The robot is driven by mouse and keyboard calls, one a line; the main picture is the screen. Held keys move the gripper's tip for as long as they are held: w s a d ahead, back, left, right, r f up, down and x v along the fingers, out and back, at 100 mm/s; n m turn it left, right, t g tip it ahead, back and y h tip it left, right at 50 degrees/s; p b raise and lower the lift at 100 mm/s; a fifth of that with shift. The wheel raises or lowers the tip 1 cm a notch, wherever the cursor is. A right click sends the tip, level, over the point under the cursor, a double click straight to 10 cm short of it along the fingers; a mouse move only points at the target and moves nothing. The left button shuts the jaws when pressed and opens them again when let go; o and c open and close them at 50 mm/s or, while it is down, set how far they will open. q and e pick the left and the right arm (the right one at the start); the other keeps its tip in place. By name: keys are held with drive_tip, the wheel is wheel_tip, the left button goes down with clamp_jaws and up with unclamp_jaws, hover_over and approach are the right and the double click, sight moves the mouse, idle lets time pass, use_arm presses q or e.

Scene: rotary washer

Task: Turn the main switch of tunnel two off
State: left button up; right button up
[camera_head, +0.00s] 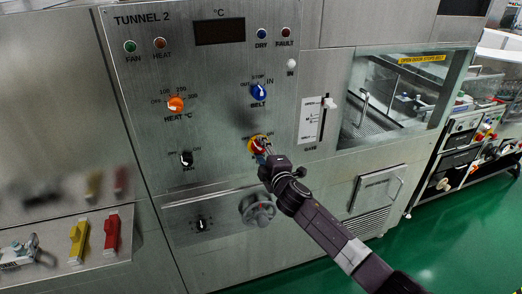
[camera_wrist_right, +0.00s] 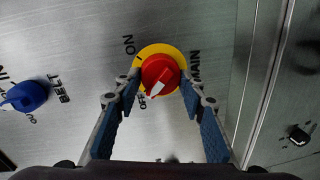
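The main switch is a red knob on a yellow disc (camera_head: 252,146) on the Tunnel 2 panel. In the right wrist view the red knob (camera_wrist_right: 158,72) sits between my fingertips, with the labels ON, OFF and MAIN around it. Its white pointer slants down-left, its tip close to the OFF label. My right gripper (camera_wrist_right: 159,80) is open, one finger on each side of the disc; I cannot tell if they touch the knob. In the head view my right gripper (camera_head: 264,149) is at the switch and partly hides it. My left gripper is not in view.
The blue belt knob (camera_head: 258,91) is just above the switch, and the orange heat knob (camera_head: 176,104) is up-left. A grey round handle (camera_head: 258,210) sticks out below. A slider (camera_head: 327,104) is to the right. Green floor (camera_head: 440,245) is clear at lower right.

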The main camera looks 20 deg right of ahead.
drive_tip(key=o, duration=0.4)
drive_tip(key=shift+o, duration=0.2)
drive_tip(key=shift+s, duration=0.15)
drive_tip(key=s+r, duration=0.1)
drive_tip(key=s, duration=1)
drive_tip(key=shift+s+d, duration=0.2)
drive_tip(key=shift+s, duration=0.15)
